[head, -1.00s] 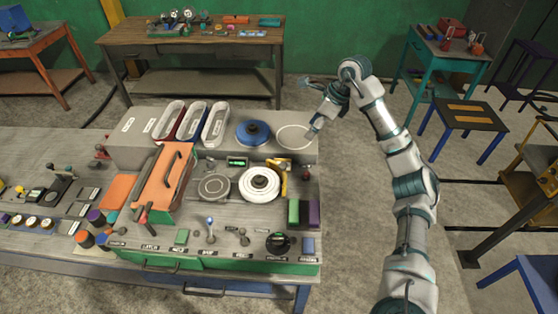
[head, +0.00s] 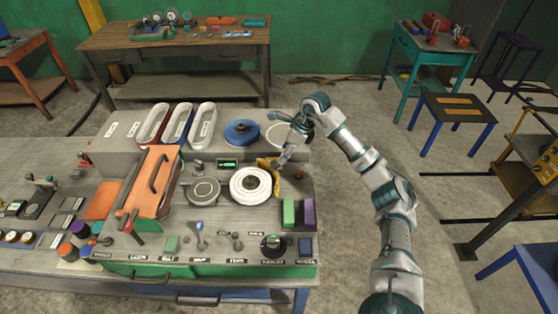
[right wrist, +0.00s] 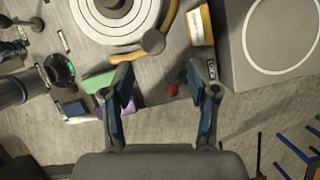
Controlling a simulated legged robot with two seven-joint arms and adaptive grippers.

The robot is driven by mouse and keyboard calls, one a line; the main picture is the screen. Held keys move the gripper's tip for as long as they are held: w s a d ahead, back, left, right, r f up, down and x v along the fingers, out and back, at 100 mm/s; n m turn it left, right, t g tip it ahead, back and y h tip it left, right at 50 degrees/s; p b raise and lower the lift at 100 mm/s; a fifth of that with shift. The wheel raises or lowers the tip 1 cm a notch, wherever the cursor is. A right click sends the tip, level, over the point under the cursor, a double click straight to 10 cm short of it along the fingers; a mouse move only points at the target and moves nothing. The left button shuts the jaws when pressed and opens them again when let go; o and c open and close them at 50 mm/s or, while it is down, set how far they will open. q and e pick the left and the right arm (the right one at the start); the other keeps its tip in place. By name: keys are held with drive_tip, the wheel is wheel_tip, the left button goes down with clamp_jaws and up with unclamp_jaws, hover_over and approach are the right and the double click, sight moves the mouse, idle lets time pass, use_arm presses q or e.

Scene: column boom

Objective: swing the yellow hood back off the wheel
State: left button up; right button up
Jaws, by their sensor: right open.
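The white ringed wheel (head: 250,185) lies flat on the grey bench top, and its upper face shows. The yellow hood (head: 264,163) is a curved piece along the wheel's back right side. In the right wrist view the hood (right wrist: 128,56) curves along the wheel's rim (right wrist: 110,38), with a grey knob (right wrist: 153,41) at it. My right gripper (head: 280,164) is above and just right of the hood, pointing down. In the right wrist view its fingers (right wrist: 162,80) are apart with nothing between them. My left gripper is not in view.
A blue disc (head: 242,132) and a grey raised block (head: 135,153) stand behind the wheel. A red knob (head: 299,174) and green (head: 289,213) and purple (head: 308,212) blocks are to the right. An orange handled cover (head: 155,183) is to the left.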

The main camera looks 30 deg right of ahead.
sight(276, 163)
drive_tip(key=x, duration=0.2)
drive_tip(key=a+x, duration=0.1)
drive_tip(key=x, duration=0.2)
drive_tip(key=shift+a+r, duration=0.1)
drive_tip(key=shift+a, duration=0.4)
drive_tip(key=shift+d+f, duration=0.25)
drive_tip(key=shift+d, duration=0.25)
drive_tip(key=c, duration=0.7)
drive_tip(key=shift+d, duration=0.15)
drive_tip(key=c, duration=0.4)
clamp_jaws()
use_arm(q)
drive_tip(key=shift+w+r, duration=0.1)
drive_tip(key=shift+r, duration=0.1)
